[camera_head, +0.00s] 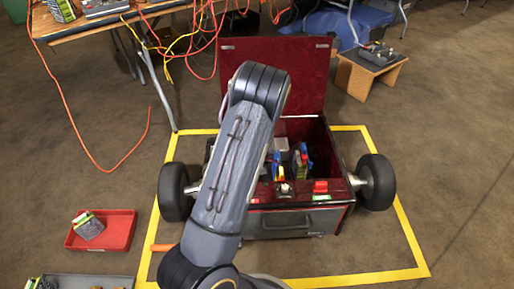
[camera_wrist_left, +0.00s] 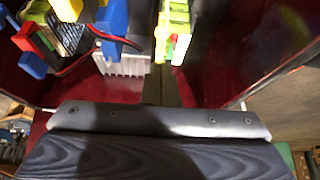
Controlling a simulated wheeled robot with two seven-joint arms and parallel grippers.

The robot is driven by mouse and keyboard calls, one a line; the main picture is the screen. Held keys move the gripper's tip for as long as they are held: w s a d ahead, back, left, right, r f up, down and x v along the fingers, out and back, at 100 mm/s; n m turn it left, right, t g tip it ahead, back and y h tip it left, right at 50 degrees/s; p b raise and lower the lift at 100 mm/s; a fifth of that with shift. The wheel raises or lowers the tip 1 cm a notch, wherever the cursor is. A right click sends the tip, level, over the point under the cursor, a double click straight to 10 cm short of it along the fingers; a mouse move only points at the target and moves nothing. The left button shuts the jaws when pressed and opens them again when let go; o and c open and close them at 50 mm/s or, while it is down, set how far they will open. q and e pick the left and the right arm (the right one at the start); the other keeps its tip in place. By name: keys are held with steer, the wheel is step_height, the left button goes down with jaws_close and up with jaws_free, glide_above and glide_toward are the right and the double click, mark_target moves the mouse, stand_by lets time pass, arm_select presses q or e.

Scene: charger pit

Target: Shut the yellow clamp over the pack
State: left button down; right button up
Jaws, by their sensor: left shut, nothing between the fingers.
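A red chest on wheels (camera_head: 292,222) stands with its lid up. Inside it are blue, grey and yellow-green parts. A yellow-green part (camera_wrist_left: 178,20), likely the clamp with its pack, stands in the chest in the left wrist view. Its outline is cut off by the top edge, so I cannot tell how far its clamp is swung. My left arm reaches up in front of the chest in the head view and hides some of its inside; its hand is hidden there. My left gripper (camera_wrist_left: 160,118) shows as a dark body across the lower left wrist view, shut and empty. My right gripper is not in view.
Blue blocks (camera_wrist_left: 113,18) and a silver ribbed block (camera_wrist_left: 122,65) crowd the chest's inside. A red tray (camera_head: 120,236) with a pack lies at the left. A cable-strewn table (camera_head: 115,27) stands behind. A small wooden stand (camera_head: 357,80) is at the back right. Floor at right is clear.

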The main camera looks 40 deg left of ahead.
arm_select(q)
steer(key=shift+s+d+f+b, duration=0.2)
steer(key=shift+f+b, duration=0.05)
steer(key=shift+f, duration=0.2)
steer(key=shift+s+d+f+b, duration=0.2)
steer(key=shift+f, duration=0.25)
steer(key=shift+s+d+f+t+y+b, duration=0.2)
steer(key=shift+f+t+y+b, duration=0.2)
steer(key=shift+f+t+y, duration=0.15)
steer(key=shift+r, duration=0.1)
steer(key=p+v, duration=0.3)
steer(key=v, duration=0.4)
steer(key=shift+s+r+p, duration=0.25)
steer(key=shift+r+p, duration=0.05)
steer(key=shift+p, duration=0.1)
steer(key=shift+d, duration=0.1)
